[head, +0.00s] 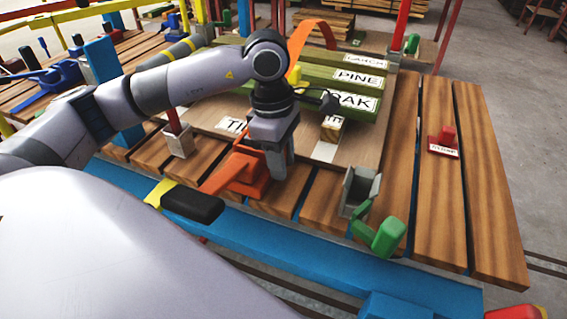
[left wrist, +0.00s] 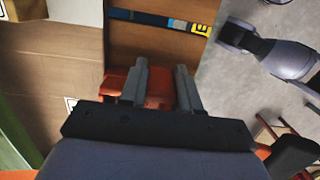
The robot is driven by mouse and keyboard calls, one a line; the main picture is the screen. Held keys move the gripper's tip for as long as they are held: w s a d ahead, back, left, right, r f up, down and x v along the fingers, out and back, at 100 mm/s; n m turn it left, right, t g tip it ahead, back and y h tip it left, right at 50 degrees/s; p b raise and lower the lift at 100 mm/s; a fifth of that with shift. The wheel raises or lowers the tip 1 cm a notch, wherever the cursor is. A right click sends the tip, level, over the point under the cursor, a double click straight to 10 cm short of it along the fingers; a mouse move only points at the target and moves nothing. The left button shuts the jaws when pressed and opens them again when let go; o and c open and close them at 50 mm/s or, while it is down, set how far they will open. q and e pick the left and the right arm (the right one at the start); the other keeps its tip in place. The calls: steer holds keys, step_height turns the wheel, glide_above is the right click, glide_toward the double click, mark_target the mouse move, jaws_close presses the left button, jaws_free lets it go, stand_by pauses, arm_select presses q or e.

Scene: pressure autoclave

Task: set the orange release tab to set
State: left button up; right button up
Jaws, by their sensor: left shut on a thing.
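The orange release tab (head: 247,168) belongs to an orange buckle-like piece on the wooden slats, just behind the blue front beam. My left gripper (head: 278,172) points down at its right part, with the fingers on either side of orange material. In the left wrist view the two grey fingers (left wrist: 160,70) stand on an orange body (left wrist: 157,88), which shows between and beside them. The fingers hide part of the tab, and no set marking is readable.
Green boards (head: 345,78) with name labels lie behind the gripper, with an orange strap (head: 310,45) over them. A green-handled clamp (head: 380,238) stands at the front right, and a labelled red block (head: 444,143) farther right. The right-hand slats are mostly bare.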

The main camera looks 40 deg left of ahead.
steer(key=shift+w+a+r, duration=0.3)
steer(key=shift+w+r, duration=0.1)
steer(key=shift+r, duration=0.25)
arm_select(q)
steer(key=o, duration=1.1)
steer(key=shift+c, duration=0.2)
arm_select(e)
steer(key=shift+f, duration=0.1)
arm_select(q)
steer(key=shift+r, duration=0.1)
arm_select(e)
steer(key=shift+d, duration=0.1)
arm_select(q)
step_height(320, 180, up, 7)
steer(key=a+p, duration=0.1)
steer(key=shift+s+p, duration=0.15)
steer(key=shift+p, duration=0.2)
arm_select(e)
steer(key=shift+s+d+f, duration=0.5)
steer(key=shift+d+f, duration=0.05)
steer(key=shift+d, duration=0.05)
arm_select(q)
steer(key=shift+s, duration=0.1)
arm_select(e)
steer(key=shift+r, duration=0.25)
